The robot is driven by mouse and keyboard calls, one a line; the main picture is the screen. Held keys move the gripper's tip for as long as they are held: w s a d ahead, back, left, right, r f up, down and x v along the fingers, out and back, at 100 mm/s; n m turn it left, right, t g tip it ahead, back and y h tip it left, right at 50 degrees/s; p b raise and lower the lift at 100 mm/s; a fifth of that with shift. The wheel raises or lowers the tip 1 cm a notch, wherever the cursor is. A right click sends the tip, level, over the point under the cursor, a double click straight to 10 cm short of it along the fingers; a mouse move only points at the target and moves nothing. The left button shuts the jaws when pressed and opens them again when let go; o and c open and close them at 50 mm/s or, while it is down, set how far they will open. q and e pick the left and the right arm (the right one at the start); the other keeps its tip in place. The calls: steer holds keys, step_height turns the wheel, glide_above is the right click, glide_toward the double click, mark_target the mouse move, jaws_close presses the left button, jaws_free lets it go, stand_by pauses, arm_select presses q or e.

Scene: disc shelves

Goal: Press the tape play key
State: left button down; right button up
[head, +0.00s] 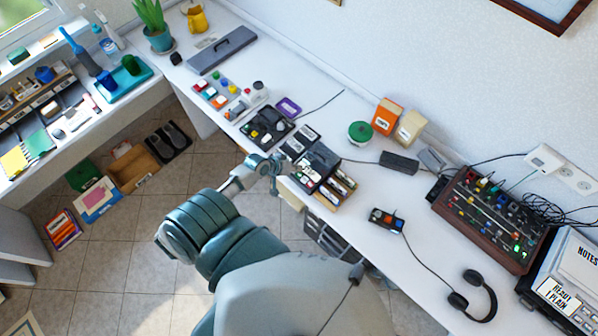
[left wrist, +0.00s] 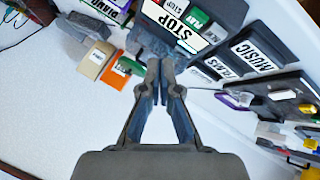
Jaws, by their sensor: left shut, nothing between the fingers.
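A dark tape deck (head: 315,160) stands on the long white counter, with small light keys on its top. In the left wrist view the deck (left wrist: 230,12) shows upside down, with a large white STOP label (left wrist: 178,24) and a green key (left wrist: 198,20) whose lettering looks like PLAY. My left gripper (head: 280,164) is shut and empty at the deck's left edge in the head view. Its closed fingertips (left wrist: 160,64) lie just below the STOP label in the left wrist view; I cannot tell whether they touch anything. My right gripper is not in view.
Labelled boxes MUSIC (left wrist: 258,55) and FILMS (left wrist: 222,66) lie beside the deck. A black tray (head: 266,126), a green-lidded jar (head: 361,132), an orange box (head: 387,115) and a small button box (head: 386,220) with a cable share the counter.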

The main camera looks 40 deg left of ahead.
mark_target(297, 175)
arm_select(q)
steer(key=r, duration=0.1)
steer(key=w+r, duration=0.1)
steer(key=r, duration=0.1)
steer(key=shift+w+a+r, duration=0.1)
steer(key=shift+w+a, duration=0.1)
steer(key=shift+a, duration=0.1)
step_height(297, 175, down, 8)
steer(key=b, duration=0.5)
steer(key=shift+f, duration=0.45)
stand_by(0.5)
stand_by(0.5)
steer(key=shift+f, duration=0.3)
